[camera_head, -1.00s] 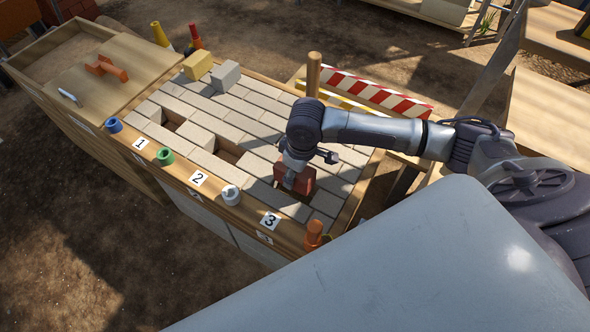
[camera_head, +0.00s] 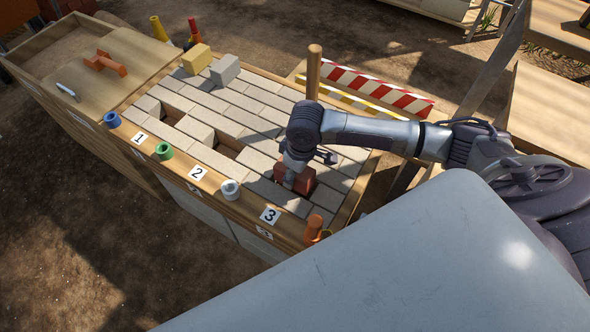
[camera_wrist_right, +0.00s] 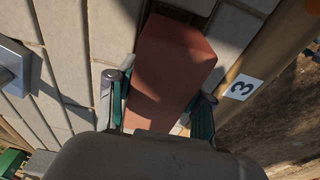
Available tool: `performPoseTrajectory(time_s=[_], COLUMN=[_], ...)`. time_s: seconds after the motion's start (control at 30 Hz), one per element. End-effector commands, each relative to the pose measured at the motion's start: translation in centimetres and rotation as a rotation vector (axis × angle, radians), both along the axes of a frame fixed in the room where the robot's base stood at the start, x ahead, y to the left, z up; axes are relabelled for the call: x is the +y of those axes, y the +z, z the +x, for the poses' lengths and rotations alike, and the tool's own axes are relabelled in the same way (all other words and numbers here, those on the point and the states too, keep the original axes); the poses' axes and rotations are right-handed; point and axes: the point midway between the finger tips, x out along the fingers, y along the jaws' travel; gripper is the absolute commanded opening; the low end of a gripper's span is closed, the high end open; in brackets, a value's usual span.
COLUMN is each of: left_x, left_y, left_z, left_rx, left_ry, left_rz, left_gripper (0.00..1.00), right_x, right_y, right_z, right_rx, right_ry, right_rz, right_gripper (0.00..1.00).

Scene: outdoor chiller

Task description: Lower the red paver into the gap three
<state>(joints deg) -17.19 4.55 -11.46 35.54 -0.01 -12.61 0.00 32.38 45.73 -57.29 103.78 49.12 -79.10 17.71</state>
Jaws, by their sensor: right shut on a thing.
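The red paver (camera_head: 306,179) is at gap three, beside the number 3 label (camera_head: 270,215). My right gripper (camera_head: 297,175) is shut on it from above. In the right wrist view the red paver (camera_wrist_right: 170,65) lies between the two green-sided fingers of the right gripper (camera_wrist_right: 158,108), among pale pavers. A dark part of gap three (camera_head: 319,190) shows beside the paver's right side in the head view. The rest of the gap is hidden by paver and gripper. I cannot tell how deep the paver sits. My left gripper is not in view.
Two other gaps, one (camera_head: 172,115) and two (camera_head: 228,151), are open in the pale paving. A yellow block (camera_head: 197,59) and a grey block (camera_head: 225,70) stand on the far edge. A wooden post (camera_head: 313,72) rises behind. Coloured cylinders line the near wooden rim (camera_head: 180,166).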

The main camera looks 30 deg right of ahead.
Motion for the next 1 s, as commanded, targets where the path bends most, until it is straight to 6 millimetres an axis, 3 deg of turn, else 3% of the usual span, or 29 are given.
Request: performPoseTrajectory(time_s=[0.3, 1.0], left_x=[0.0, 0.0], left_y=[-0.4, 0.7], left_z=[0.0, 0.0], left_rx=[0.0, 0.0], left_ry=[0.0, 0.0], left_rz=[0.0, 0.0], left_gripper=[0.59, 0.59], right_x=[0.0, 0.0], right_y=[-1.2, -0.8], right_z=[0.1, 0.1], right_rx=[-0.002, -0.003], right_ry=[-0.001, -0.001], right_rz=[0.0, 0.002], right_gripper=[0.0, 0.0])
